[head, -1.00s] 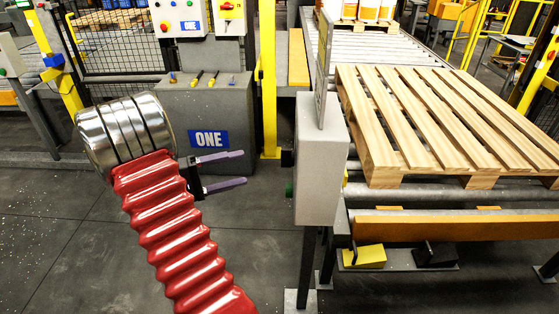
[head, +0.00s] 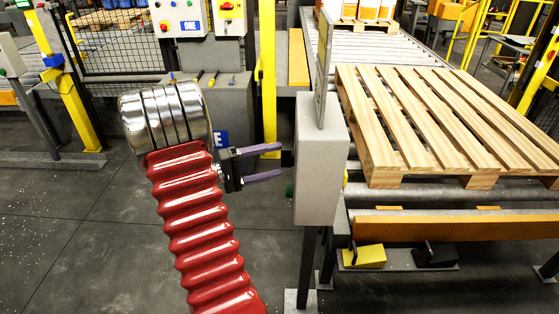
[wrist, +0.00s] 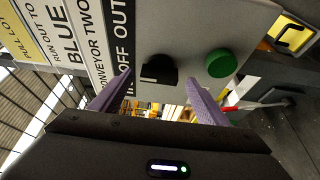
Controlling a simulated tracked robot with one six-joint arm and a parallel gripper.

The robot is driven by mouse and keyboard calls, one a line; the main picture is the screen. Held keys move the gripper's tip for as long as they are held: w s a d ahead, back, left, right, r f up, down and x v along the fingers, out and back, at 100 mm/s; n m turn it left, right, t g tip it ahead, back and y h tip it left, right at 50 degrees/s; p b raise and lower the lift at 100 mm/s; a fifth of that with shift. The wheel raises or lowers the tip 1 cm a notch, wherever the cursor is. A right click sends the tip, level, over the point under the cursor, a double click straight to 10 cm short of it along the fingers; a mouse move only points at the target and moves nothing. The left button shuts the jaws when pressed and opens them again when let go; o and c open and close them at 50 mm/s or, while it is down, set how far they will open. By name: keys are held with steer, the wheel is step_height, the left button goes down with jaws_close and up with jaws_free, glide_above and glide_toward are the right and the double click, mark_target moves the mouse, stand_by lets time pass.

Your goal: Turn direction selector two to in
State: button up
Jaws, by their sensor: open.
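The direction selector (wrist: 160,70) is a black knob on the face of a grey control box (head: 320,170). Its setting is not clear to me. In the wrist view the panel lettering (wrist: 117,45) reads "OFF" and "OUT", with "CONVEYOR TWO" on the sign beside it. A green button (wrist: 220,63) sits to the right of the knob. My gripper (head: 281,160) is open and empty, its purple fingers pointing at the box's left face. In the wrist view the fingers lie on either side of the knob, apparently short of gripping it.
A wooden pallet (head: 440,115) rests on the roller conveyor to the right of the box. A yellow pedal (head: 364,257) and a black pedal (head: 435,256) are below. A yellow post (head: 268,80) stands behind my gripper.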

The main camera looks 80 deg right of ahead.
mark_target(288, 158)
steer(key=shift+x, duration=1.5)
steer(key=shift+a, duration=0.1)
steer(key=c, duration=1)
